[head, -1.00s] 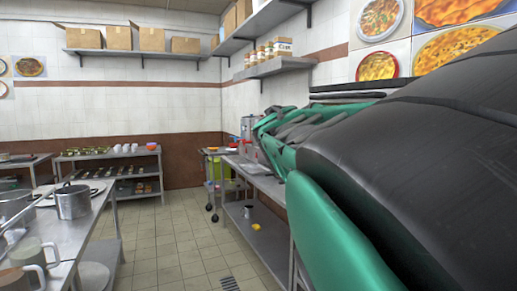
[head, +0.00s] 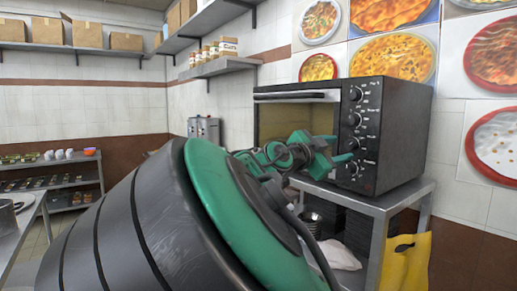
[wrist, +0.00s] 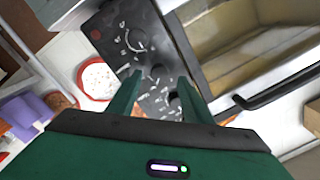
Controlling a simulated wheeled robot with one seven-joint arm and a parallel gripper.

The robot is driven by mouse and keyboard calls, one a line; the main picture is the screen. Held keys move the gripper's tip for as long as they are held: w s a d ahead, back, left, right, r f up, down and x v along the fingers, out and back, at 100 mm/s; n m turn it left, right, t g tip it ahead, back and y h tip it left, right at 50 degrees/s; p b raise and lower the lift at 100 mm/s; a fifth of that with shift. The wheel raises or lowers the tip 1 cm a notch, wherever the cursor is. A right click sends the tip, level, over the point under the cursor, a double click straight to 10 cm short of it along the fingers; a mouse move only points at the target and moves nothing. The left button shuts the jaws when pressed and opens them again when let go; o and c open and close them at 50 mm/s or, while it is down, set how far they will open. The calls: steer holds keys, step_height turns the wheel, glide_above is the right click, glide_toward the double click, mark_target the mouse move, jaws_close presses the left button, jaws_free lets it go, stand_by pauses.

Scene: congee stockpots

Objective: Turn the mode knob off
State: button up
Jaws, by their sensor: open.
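The black oven (head: 392,130) stands on a metal table, with a vertical column of dark knobs beside its window. White markings surround the knobs, but I cannot read which is the mode knob. My gripper (head: 343,164) is in front of the lower part of the knob panel and partly hides it. In the wrist view, its open green fingers (wrist: 160,80) point at the panel (wrist: 125,20). A lower knob (wrist: 176,100) shows between the fingers, nearer the right one. An upper knob (wrist: 138,39) lies beyond the fingertips. Contact cannot be told.
The oven's handle bar (wrist: 285,83) lies to the right of my fingers in the wrist view. The metal table (head: 385,203) carries the oven. A wall shelf (head: 215,69) with jars is above left.

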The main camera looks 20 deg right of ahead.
mark_target(347, 146)
steer(key=shift+x, duration=2.2)
steer(key=c, duration=1.1)
